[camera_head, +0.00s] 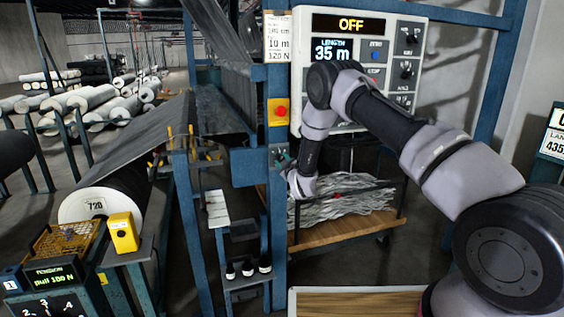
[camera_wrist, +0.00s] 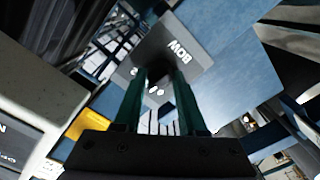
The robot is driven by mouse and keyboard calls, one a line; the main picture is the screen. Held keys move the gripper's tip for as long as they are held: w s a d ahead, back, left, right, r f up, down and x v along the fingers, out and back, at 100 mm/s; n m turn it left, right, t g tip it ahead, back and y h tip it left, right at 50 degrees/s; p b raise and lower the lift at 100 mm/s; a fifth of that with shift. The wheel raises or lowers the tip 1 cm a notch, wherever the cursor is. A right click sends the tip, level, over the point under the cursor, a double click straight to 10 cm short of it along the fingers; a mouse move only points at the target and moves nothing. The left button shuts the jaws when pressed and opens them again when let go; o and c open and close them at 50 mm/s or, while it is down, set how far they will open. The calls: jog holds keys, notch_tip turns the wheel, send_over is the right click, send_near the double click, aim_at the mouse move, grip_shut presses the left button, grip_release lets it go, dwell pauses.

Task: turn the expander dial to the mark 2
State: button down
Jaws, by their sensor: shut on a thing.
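A grey plate marked BOW (camera_wrist: 188,66) is fixed to a blue post and shows in the wrist view. A dark knob (camera_wrist: 156,76), which looks like the expander dial, sits on this plate between the green fingers of my gripper (camera_wrist: 161,84). The fingers are shut on the knob and hide much of it. A few small white marks show on the plate below the knob; I cannot read them or tell which one the dial points to. In the head view my gripper (camera_head: 283,158) is at the blue post, left of my forearm, and the dial is hard to make out.
A control panel (camera_head: 413,115) reading OFF and 35 m stands behind my arm. A red button on a yellow box (camera_head: 280,112) is just above my gripper. A scrap cart (camera_head: 330,235) stands below. A grey roll (camera_head: 90,205) and a tension box (camera_head: 55,275) are at left.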

jog(key=m, duration=0.3)
jog(key=shift+m, duration=2.3)
jog(key=shift+c, duration=2.4)
grip_release()
jog(key=v, duration=1.1)
